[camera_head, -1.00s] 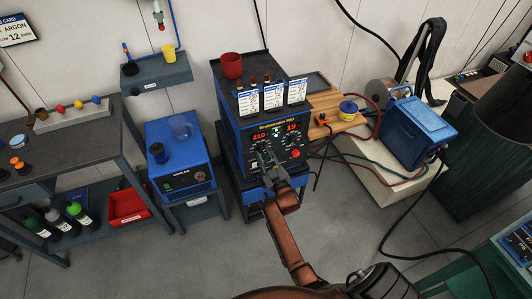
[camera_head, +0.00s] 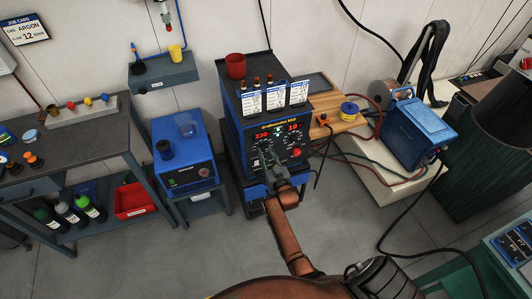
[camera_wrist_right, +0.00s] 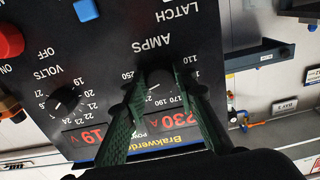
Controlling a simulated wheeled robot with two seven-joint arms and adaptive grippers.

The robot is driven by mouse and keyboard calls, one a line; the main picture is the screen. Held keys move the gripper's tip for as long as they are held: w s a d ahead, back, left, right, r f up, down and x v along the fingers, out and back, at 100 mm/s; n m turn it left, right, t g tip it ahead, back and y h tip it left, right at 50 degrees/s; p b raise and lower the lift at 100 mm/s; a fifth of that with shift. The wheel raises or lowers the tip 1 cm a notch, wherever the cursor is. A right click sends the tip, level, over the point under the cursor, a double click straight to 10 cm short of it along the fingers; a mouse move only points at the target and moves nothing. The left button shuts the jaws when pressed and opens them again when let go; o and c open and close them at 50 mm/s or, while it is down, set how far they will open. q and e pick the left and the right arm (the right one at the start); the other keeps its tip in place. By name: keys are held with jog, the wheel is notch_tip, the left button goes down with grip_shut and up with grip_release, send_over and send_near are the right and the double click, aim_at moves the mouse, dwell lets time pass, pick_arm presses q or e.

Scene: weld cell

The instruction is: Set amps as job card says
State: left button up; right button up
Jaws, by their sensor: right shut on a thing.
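The blue and black welder (camera_head: 233,129) stands in the middle of the head view, with red digits on its front. In the right wrist view, upside down, the amps display (camera_wrist_right: 172,122) reads 230 A and the volts display (camera_wrist_right: 92,134) reads 19 V. My right gripper (camera_head: 274,162) is at the welder's front. In the wrist view its two green fingers (camera_wrist_right: 165,82) are shut around the AMPS knob (camera_wrist_right: 156,88), which they partly hide.
Three white cards (camera_head: 275,98) stand on the welder's top front edge, near a red cup (camera_head: 235,66). The volts knob (camera_wrist_right: 67,99) and a red switch (camera_wrist_right: 9,41) are beside the AMPS knob. A blue cooler (camera_head: 184,155) stands left of the welder.

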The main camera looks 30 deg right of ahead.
jog(key=shift+f, duration=0.15)
jog(key=o, duration=1.1)
jog(key=v, duration=1.2)
